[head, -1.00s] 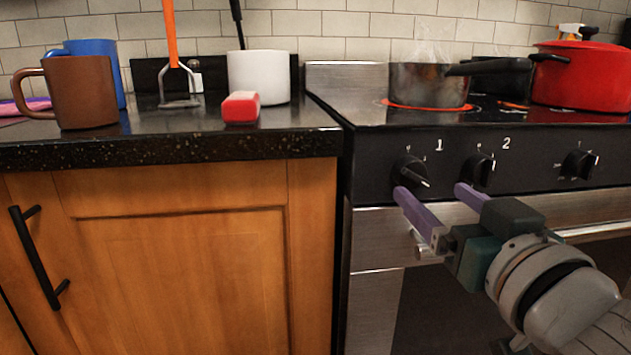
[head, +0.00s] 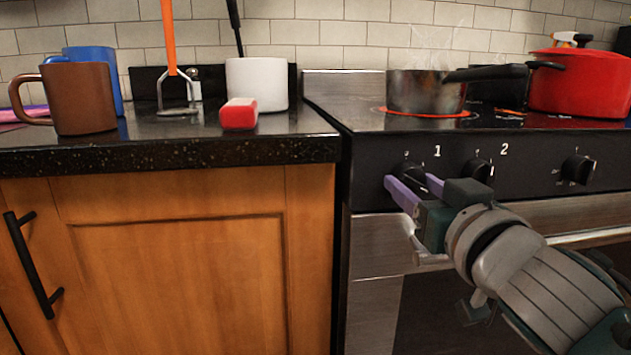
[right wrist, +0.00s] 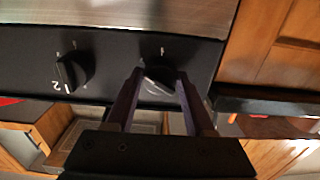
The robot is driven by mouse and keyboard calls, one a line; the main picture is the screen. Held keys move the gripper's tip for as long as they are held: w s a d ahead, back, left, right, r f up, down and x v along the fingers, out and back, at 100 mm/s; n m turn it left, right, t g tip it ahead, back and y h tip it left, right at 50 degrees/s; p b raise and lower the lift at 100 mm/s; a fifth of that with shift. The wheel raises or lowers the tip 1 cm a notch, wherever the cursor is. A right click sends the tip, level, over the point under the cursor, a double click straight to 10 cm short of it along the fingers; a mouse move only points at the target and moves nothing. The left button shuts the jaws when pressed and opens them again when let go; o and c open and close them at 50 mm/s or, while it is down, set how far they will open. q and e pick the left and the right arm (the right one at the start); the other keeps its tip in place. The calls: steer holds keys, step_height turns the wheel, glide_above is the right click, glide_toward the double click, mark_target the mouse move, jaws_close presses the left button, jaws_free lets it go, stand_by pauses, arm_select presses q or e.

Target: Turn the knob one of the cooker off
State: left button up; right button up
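Knob one (head: 409,168) is the black knob at the left end of the cooker's (head: 362,168) front panel, beside the white "1". My right gripper (head: 411,181) is in front of it, its two purple fingers apart and partly hiding the knob. In the right wrist view the knob (right wrist: 160,80) shows between the two open fingertips; I cannot tell whether either finger touches it. The burner under the steaming pot (head: 425,92) at the cooker's left glows red. My left gripper is not in view.
Knob two (head: 477,169) is close to the right of my gripper, with another knob (head: 577,169) farther right. The oven handle (head: 600,236) runs below. A red pot (head: 578,84) stands on the cooker. Mugs and a red-and-white block (head: 239,113) sit on the left counter.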

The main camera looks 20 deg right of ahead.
jaws_close()
